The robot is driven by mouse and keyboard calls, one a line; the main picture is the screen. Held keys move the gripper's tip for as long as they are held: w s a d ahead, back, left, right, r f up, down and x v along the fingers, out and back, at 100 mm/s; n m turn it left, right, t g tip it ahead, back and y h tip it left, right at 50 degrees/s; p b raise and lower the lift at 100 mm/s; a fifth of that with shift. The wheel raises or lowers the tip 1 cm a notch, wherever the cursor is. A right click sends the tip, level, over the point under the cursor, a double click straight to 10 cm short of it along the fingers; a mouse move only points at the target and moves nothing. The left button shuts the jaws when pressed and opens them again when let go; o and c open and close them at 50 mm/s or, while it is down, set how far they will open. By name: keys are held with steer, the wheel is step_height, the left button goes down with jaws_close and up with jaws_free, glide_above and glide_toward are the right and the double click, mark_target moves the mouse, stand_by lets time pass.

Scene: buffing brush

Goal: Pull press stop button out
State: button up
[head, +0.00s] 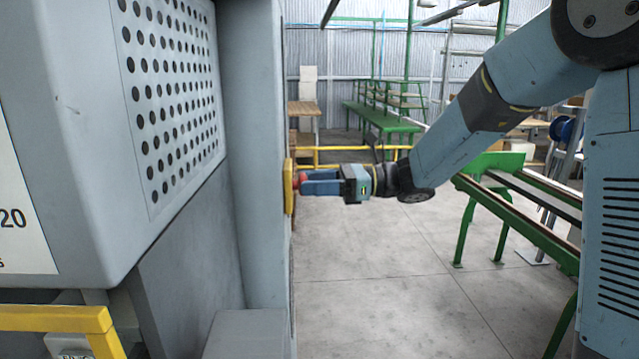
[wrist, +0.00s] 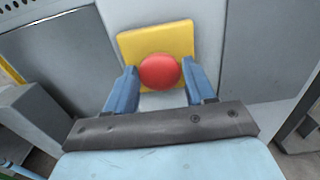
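The red press stop button (wrist: 160,72) stands out from a yellow backing plate (wrist: 182,36) on the grey machine. In the head view the yellow plate (head: 288,186) is seen edge-on, with a bit of the red button (head: 299,180) showing at my fingertips. My gripper (head: 306,183) reaches level from the right to the button. In the wrist view my gripper's two blue fingers (wrist: 158,82) stand on either side of the button. A gap seems to show beside the left finger; contact on the right cannot be told.
The grey machine (head: 180,240) fills the left side, with a perforated panel (head: 172,95). A yellow rail (head: 60,318) is at lower left. A green-framed bench (head: 520,205) stands at right under my arm. Open concrete floor (head: 390,280) lies below my gripper.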

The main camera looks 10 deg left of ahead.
steer(key=shift+w, duration=0.15)
jaws_close()
steer(key=shift+v, duration=0.8)
steer(key=shift+r, duration=0.1)
steer(key=shift+o, duration=1.7)
jaws_free()
steer(key=shift+w, duration=0.1)
steer(key=shift+o, duration=1.2)
steer(key=v, duration=1.3)
steer(key=shift+d, duration=0.4)
